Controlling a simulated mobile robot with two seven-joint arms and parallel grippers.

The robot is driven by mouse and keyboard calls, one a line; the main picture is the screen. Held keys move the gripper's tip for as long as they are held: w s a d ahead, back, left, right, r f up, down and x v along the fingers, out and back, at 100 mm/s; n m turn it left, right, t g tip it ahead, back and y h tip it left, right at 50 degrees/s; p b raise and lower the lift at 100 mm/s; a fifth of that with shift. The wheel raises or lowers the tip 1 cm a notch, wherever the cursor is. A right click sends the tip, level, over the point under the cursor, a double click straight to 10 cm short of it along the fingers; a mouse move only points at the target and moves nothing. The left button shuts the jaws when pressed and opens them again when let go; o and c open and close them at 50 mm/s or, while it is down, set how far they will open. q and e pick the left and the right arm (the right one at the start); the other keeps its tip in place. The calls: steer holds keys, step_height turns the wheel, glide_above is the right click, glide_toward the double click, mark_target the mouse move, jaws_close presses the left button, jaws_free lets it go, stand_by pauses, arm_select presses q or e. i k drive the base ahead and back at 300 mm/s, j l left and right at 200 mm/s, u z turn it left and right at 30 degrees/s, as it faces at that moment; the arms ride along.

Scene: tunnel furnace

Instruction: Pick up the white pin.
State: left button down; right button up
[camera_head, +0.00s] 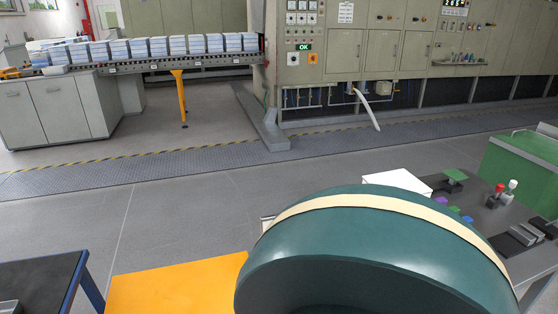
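The white pin (512,185) stands upright at the right of the head view, its round white head uppermost. A red pin (499,189) stands close beside it, just to its left. Both are on a dark grey table (474,190), and the lower part of the white pin is too small to make out clearly. Neither my left nor my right gripper shows in this view, and nothing is seen touching the white pin.
On the same table are a green piece (455,175), small coloured blocks (454,210), grey blocks (525,234) and a white box (398,180). A green case (520,165) stands behind the pins. A dark table (38,282) is at front left. The middle floor is clear.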

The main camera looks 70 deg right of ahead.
mark_target(513, 184)
steer(key=k+l+z, duration=0.1)
steer(key=z, duration=3.6)
steer(key=i+l+z, duration=0.75)
steer(key=i+z, duration=0.15)
steer(key=i, duration=0.45)
steer(key=i+z, duration=0.3)
steer(key=i, duration=0.4)
steer(key=i+l+u, duration=0.1)
steer(key=i+u, duration=0.25)
steer(key=i+l+u, duration=0.15)
steer(key=i+u, duration=0.2)
steer(key=i+l+u, duration=0.5)
steer(key=u, duration=0.15)
steer(key=i+l+u, duration=0.25)
steer(key=u, duration=0.15)
steer(key=i+l+u, duration=0.15)
steer(key=l+u, duration=0.2)
